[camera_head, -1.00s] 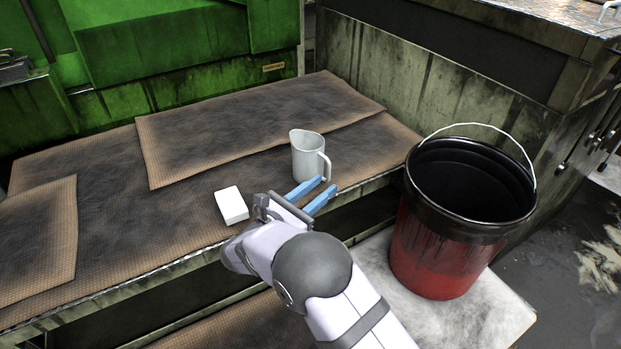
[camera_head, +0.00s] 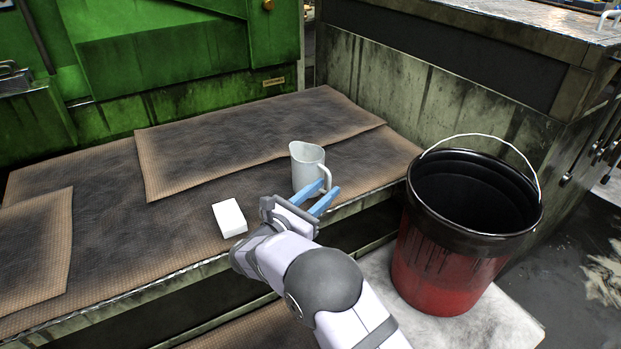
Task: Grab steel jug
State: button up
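The steel jug (camera_head: 306,166) stands upright on the matted bench (camera_head: 110,236), near its front edge. It is pale grey, with its spout at the upper left and its handle on the right. My gripper (camera_head: 327,193) has two blue fingers that are spread apart with nothing seen between them. The fingers point up and right, toward the handle side of the jug. One finger overlaps the lower right of the jug in the picture; I cannot tell whether it touches.
A white block (camera_head: 229,218) lies on the bench left of my gripper. A red and black bucket (camera_head: 450,262) with a wire handle stands to the right, below the bench. A green machine (camera_head: 180,60) rises behind.

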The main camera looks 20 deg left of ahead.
aim_at(328, 187)
jog(key=shift+b+x, duration=0.35)
jog(key=shift+x, duration=1.15)
jog(key=shift+c, duration=0.3)
grip_shut()
jog(key=shift+a+r, duration=0.1)
jog(key=shift+r, duration=0.1)
jog(key=shift+r+p, duration=1.95)
jog(key=shift+r, duration=2.9)
